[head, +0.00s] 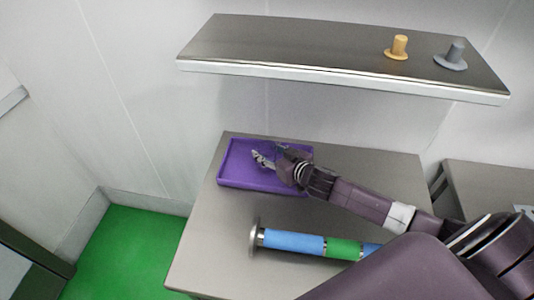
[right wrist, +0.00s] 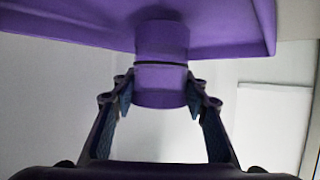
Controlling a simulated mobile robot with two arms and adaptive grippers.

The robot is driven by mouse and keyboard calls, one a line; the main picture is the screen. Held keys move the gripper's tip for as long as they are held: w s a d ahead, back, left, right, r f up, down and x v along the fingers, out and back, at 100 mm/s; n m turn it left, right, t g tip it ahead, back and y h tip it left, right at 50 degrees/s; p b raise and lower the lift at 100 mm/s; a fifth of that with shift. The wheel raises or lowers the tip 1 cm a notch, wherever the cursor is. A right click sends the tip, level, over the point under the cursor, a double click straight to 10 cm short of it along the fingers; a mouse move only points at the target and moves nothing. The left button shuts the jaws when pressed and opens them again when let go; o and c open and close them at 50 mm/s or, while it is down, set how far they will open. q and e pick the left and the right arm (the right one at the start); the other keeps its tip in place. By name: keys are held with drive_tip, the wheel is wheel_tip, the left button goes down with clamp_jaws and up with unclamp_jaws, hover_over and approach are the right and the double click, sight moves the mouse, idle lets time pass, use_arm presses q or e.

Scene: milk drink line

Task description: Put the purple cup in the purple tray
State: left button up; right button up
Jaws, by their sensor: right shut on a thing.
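The purple tray (head: 234,178) lies on the grey table near its back left edge. My right gripper (head: 270,156) is over the tray in the head view. In the right wrist view, the right gripper (right wrist: 160,97) is shut on the purple cup (right wrist: 160,85), with one finger on each side of it. The cup's far end overlaps the purple tray (right wrist: 240,35) in that view; I cannot tell whether they touch. In the head view the cup is not distinguishable from the tray and gripper. My left gripper is not in view.
A shelf (head: 290,52) above the table holds a yellow piece (head: 398,46) and a grey piece (head: 454,54). A blue and green cylinder (head: 295,242) lies in front of the tray. The table's left front (head: 210,250) is bare.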

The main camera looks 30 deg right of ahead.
drive_tip(key=shift+f, duration=0.65)
drive_tip(key=o, duration=1)
drive_tip(key=shift+s, duration=0.1)
drive_tip(key=b+v, duration=0.1)
drive_tip(key=v, duration=1.1)
drive_tip(key=shift+b, duration=0.3)
